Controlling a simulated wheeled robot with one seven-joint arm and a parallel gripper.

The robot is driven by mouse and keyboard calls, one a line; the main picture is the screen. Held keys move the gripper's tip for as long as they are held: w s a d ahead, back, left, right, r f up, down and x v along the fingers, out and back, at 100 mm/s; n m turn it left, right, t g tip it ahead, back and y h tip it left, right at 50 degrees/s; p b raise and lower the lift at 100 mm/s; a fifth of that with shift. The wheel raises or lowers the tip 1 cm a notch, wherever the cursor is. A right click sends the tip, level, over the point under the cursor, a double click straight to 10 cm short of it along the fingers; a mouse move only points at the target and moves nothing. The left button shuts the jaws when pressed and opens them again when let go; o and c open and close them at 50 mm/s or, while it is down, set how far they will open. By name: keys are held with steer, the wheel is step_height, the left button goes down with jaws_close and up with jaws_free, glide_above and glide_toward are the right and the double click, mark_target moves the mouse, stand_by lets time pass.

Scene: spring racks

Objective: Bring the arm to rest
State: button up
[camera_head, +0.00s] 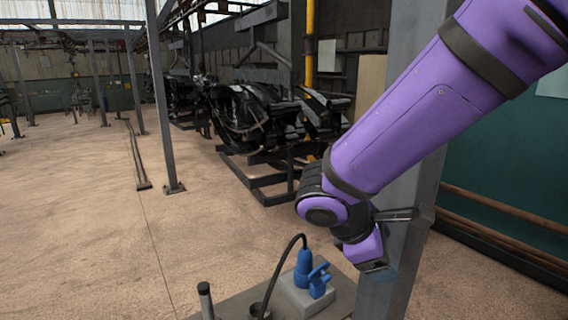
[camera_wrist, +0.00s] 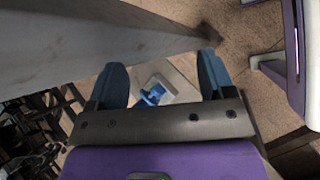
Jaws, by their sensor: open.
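My purple arm reaches down from the upper right in the head view. My gripper (camera_head: 378,268) hangs at its end, close by a grey steel post. In the wrist view my gripper (camera_wrist: 163,76) shows its two blue fingers wide apart with nothing between them. Beyond the fingers, a blue connector (camera_wrist: 152,94) sits on a pale block. In the head view the blue connector (camera_head: 304,264) stands on the light grey block (camera_head: 296,298), to the left of my gripper and apart from it.
The grey post (camera_head: 405,200) rises beside my wrist; a large grey beam (camera_wrist: 85,45) crosses the wrist view. A black cable (camera_head: 278,268) curves over the low platform (camera_head: 236,304). Black racks (camera_head: 265,135) stand behind. Open floor (camera_head: 100,230) lies to the left.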

steer(key=s+d+r+m+t+y, duration=0.2)
steer(key=s+d+r+m+y, duration=0.6)
steer(key=s+d+r+m, duration=0.4)
steer(key=shift+d+r+m+t, duration=0.35)
steer(key=shift+d+m, duration=0.4)
steer(key=shift+m, duration=0.85)
steer(key=shift+s+f, duration=0.1)
